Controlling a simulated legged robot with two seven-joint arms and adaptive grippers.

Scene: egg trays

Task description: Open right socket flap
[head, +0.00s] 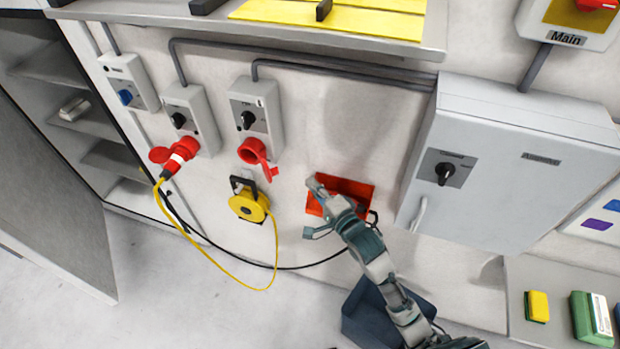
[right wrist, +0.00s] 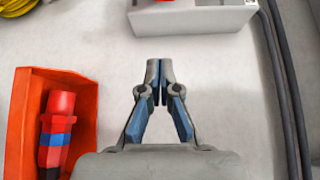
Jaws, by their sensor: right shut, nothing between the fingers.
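The right socket box (head: 256,112) is grey with a black rotary switch, mounted on the wall in the head view. Its round red socket (head: 252,150) is at the lower end, with a red flap (head: 268,170) at its lower right. How far the flap stands open is hard to tell. My right gripper (head: 314,184) is below and to the right of the socket, in front of the orange bin, apart from the flap. In the right wrist view its fingers (right wrist: 160,68) are shut together and empty. My left gripper is not in view.
An orange bin (head: 350,190) is on the wall behind my right gripper; a red and blue plug (right wrist: 57,130) shows inside it. A yellow reel (head: 249,205) hangs under the right socket. The left socket holds a red plug (head: 178,158) with a yellow cable. A grey cabinet (head: 500,165) stands right.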

